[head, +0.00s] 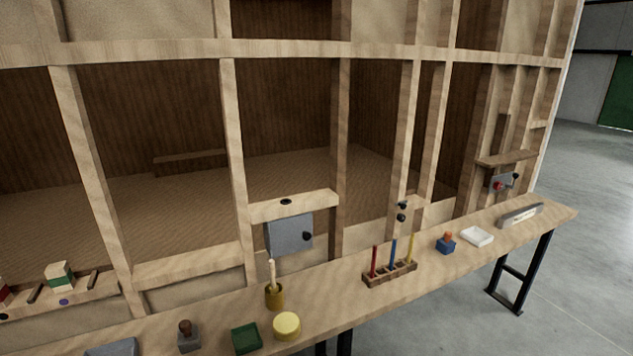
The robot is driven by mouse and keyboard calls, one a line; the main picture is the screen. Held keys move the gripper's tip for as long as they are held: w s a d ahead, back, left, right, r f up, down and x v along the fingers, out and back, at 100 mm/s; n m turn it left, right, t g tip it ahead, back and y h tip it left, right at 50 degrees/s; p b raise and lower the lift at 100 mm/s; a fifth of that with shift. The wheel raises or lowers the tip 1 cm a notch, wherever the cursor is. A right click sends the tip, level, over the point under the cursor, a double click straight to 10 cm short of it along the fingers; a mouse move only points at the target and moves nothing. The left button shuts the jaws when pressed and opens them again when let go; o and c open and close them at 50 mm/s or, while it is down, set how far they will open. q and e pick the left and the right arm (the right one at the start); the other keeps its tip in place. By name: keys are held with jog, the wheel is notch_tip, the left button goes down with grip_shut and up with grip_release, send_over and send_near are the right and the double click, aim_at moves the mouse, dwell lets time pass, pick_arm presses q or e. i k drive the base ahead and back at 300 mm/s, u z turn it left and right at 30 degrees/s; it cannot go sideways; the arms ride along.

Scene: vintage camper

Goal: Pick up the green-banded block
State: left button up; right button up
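The green-banded block (60,277) stands upright at the far left of the head view, on a wooden ledge (103,287) of the wall frame. It is pale wood with a green band around it. Dark bars lie on either side of it. Neither of my grippers is in view, and nothing is seen touching the block.
A red-banded block (4,293) is cut off at the left edge. Frame posts flank the ledge.

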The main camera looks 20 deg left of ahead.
aim_at(61, 278)
jog(key=u, duration=0.85)
jog(key=i, duration=0.8)
jog(key=u, duration=0.65)
